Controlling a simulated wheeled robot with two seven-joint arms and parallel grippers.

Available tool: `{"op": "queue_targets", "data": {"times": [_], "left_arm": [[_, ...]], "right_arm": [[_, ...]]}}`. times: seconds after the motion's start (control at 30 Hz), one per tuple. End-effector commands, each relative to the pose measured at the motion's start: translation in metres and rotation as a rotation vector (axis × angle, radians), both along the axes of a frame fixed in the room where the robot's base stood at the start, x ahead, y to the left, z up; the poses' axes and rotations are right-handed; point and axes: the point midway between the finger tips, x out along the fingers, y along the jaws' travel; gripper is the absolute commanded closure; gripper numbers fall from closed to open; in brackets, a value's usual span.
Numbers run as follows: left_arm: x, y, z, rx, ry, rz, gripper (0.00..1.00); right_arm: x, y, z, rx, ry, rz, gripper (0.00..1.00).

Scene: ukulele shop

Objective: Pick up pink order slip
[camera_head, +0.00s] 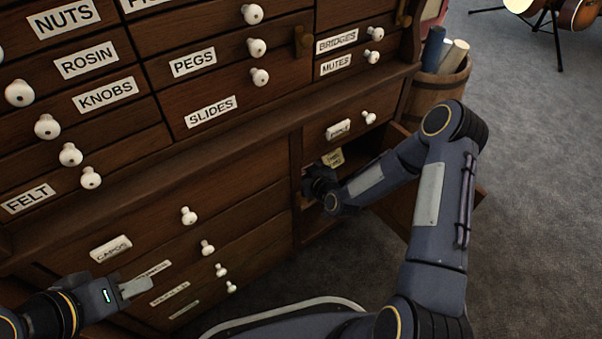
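I see no pink order slip in the head view. A pale yellowish paper or tag (333,158) with dark writing shows at the top of the open compartment (310,222) in the wooden cabinet. My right arm bends in from the lower right, and its dark gripper (313,178) is at this opening, just below and left of the tag. Its fingertips are too dark and too hidden to read. My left gripper (134,288) is at the lower left, in front of the lower drawers, with pale grey fingers and nothing visible in them. Their gap is not clear.
The cabinet (220,150) has several labelled drawers with white knobs. A wooden panel (398,212), apparently an open door, juts out right of the compartment, beside my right arm. A wooden bucket (440,85) with rolls stands behind. Grey carpet (540,170) is clear at right.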

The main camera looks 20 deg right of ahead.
Motion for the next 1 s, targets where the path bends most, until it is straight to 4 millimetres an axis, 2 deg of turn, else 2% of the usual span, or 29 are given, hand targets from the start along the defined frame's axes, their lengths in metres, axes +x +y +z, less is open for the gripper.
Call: {"op": "queue_targets", "data": {"times": [0.23, 0.5, 0.77, 1.0], "left_arm": [[0.0, 0.0, 0.0, 0.0, 0.0, 0.0, 0.64], [0.0, 0.0, 0.0, 0.0, 0.0, 0.0, 0.64], [0.0, 0.0, 0.002, 0.0, 0.0, 0.0, 0.64], [0.0, 0.0, 0.018, 0.0, 0.0, 0.0, 0.64]], "right_arm": [[0.001, 0.001, 0.0, 0.0, 0.0, 0.0, 0.18], [0.001, 0.0, 0.001, -0.001, 0.0, 0.0, 0.5], [0.001, 0.0, 0.003, -0.001, -0.001, 0.0, 0.5], [0.001, 0.001, 0.026, -0.002, -0.002, 0.002, 0.5]]}}
